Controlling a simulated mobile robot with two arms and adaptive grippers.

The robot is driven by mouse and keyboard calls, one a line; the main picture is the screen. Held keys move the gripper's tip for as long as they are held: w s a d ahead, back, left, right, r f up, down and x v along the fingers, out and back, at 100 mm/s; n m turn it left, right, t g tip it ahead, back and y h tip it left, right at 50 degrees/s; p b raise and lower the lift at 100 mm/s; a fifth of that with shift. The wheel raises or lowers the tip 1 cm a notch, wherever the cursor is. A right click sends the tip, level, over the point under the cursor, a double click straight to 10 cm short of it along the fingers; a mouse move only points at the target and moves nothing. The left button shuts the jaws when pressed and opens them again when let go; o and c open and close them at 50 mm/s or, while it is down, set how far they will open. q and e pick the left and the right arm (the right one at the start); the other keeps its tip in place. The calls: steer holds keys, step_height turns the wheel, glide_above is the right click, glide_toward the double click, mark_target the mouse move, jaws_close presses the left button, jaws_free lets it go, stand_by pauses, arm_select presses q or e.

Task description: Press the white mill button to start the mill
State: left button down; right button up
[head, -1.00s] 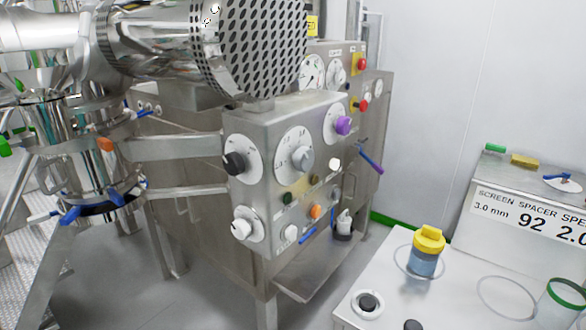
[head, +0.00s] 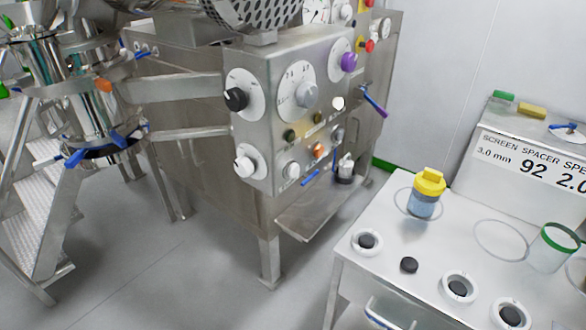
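A steel control panel (head: 272,78) stands in the middle of the head view, on the front of a large machine. A small round white button (head: 338,103) sits on its right part, below a purple knob (head: 348,62) and right of a large grey dial knob (head: 306,94). A larger white knob (head: 244,163) is at the panel's lower left. I cannot read any label that says which control is the mill button. Neither of my grippers shows in the head view.
A blue lever (head: 374,101) sticks out right of the panel. A steel shelf (head: 315,212) juts out below. At right, a white table (head: 420,235) holds a yellow-capped jar (head: 427,193) and several small parts. A stepped platform (head: 45,205) stands at left. The floor (head: 190,270) in front is clear.

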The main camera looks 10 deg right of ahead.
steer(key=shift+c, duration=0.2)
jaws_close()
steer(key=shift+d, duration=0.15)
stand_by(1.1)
